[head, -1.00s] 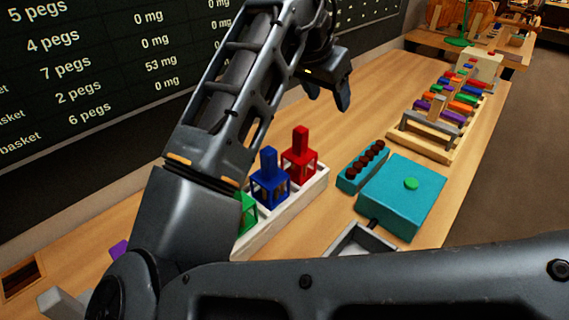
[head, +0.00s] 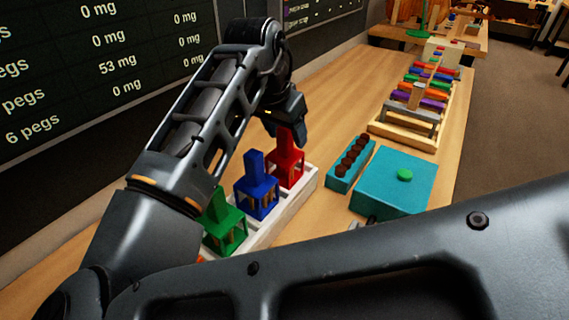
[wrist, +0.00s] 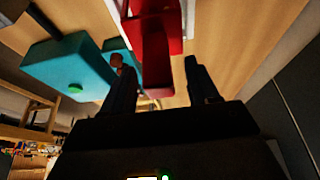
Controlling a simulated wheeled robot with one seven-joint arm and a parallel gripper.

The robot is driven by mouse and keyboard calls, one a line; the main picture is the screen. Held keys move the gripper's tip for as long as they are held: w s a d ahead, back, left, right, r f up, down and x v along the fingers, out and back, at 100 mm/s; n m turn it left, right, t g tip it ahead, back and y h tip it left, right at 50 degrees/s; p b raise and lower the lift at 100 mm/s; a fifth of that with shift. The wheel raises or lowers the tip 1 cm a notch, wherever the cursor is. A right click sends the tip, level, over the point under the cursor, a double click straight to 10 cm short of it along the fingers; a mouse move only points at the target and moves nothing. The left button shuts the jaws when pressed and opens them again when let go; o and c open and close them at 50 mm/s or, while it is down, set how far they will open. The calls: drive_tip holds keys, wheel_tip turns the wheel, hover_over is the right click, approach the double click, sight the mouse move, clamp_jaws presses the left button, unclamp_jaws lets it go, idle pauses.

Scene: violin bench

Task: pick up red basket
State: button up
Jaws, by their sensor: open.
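The red basket (head: 286,168), a small open frame with an upright block handle, stands at the far end of a white tray (head: 303,190). My gripper (head: 288,132) is open at the top of the red handle in the head view. In the wrist view the red basket (wrist: 155,58) shows above and between the two fingers of my gripper (wrist: 160,75). I cannot tell whether the fingers touch the handle.
A blue basket (head: 256,192) and a green basket (head: 224,222) stand in the same tray, nearer me. Right of the tray are a teal block with dark pegs (head: 340,180) and a teal box with a green button (head: 395,190). A rack of coloured blocks (head: 405,130) stands farther back.

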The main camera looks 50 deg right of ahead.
drive_tip(key=shift+d+f, duration=0.15)
drive_tip(key=shift+f, duration=0.25)
clamp_jaws()
idle(0.5)
